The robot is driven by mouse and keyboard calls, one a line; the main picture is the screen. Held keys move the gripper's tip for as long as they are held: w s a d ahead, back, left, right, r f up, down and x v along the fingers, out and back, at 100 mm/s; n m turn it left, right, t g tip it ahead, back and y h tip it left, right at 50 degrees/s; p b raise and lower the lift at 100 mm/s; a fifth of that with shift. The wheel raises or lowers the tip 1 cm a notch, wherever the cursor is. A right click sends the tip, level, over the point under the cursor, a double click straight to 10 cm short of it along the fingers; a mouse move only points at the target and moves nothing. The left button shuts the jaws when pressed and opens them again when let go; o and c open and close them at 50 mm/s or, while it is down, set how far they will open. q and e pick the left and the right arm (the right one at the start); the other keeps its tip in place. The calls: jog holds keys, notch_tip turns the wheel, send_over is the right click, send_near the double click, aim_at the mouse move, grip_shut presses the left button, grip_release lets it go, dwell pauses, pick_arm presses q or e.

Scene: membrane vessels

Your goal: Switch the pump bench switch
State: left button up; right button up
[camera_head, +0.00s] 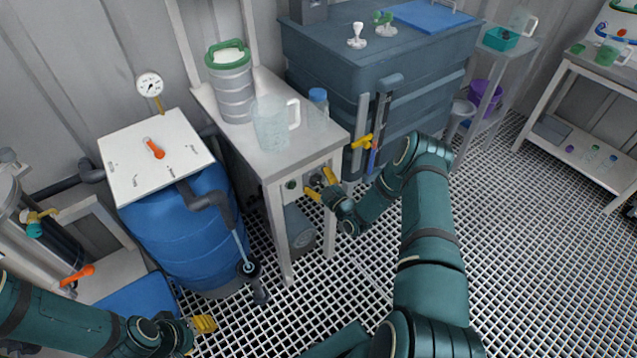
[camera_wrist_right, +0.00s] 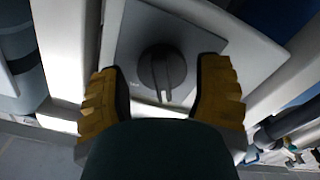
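The pump bench (camera_head: 312,158) is a white table with a pump (camera_head: 300,232) beneath it. Its switch (camera_wrist_right: 162,72) is a dark round knob with a raised grip bar on a grey plate, seen in the right wrist view. In the head view my right gripper largely hides the switch at the bench's front. My right gripper (camera_head: 321,185) is open, its yellow fingers on either side of the knob; whether they touch it I cannot tell. My left gripper (camera_head: 203,324) is low at the left, away from the bench; its finger opening is unclear.
A clear jug (camera_head: 272,125), a green-lidded canister (camera_head: 231,85) and a blue-capped bottle (camera_head: 318,103) stand on the bench. A blue barrel (camera_head: 185,240) stands left of it, a grey tank (camera_head: 350,50) behind. Grated floor (camera_head: 520,270) is free at right.

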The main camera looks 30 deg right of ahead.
jog(key=shift+o, duration=0.5)
jog(key=shift+f, duration=0.1)
jog(key=shift+s, duration=0.1)
jog(key=shift+f, duration=0.1)
jog(key=shift+s, duration=0.25)
jog(key=s+d, duration=0.1)
jog(key=s, duration=1)
jog(key=shift+s, duration=0.25)
